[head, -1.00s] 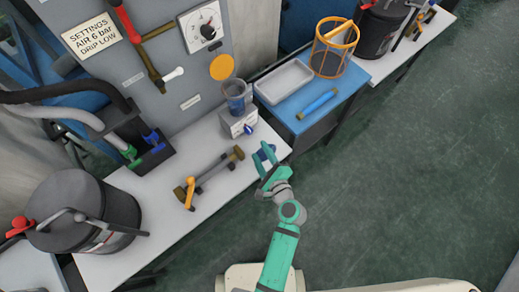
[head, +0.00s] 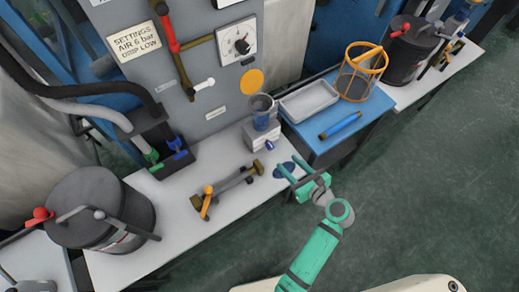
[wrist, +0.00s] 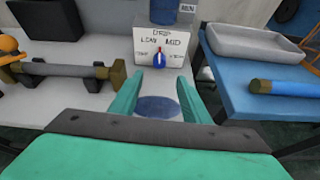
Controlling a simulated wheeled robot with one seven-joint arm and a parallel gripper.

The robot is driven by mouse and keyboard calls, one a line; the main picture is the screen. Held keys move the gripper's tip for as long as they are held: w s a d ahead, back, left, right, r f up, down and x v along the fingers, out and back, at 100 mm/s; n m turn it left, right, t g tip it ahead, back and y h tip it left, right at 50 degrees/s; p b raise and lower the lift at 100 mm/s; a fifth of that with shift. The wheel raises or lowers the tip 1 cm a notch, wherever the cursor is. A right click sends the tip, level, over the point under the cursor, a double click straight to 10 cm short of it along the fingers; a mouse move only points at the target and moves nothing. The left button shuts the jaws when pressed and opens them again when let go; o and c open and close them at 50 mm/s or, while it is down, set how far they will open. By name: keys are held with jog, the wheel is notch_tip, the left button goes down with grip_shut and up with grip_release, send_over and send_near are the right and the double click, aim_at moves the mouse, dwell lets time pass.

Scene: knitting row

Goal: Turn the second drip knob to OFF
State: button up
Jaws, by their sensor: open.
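A white drip box (head: 262,136) stands on the bench. Its front carries a small blue knob (head: 270,145). In the wrist view the knob (wrist: 159,58) has a red-and-white mark pointing roughly up, between the words LOW and MID; smaller labels on either side are hard to read. My gripper (head: 288,163) is open and empty at the bench's front edge. In the wrist view its two green fingers (wrist: 158,95) point toward the box, with the knob ahead between them and not touched.
A blue disc (wrist: 157,108) lies on the bench below my fingers. Left is a bracketed bar (head: 229,187) with an orange end. Right are a blue bench with a grey tray (head: 308,102), a blue cylinder (head: 341,125) and an orange-rimmed basket (head: 362,73).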

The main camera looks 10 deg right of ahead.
aim_at(272, 148)
jog(key=shift+w+a+f, duration=0.1)
jog(key=shift+w+a, duration=0.05)
jog(key=shift+w, duration=0.2)
jog(key=x, duration=1)
jog(key=shift+a+f, duration=0.1)
jog(key=c, duration=1)
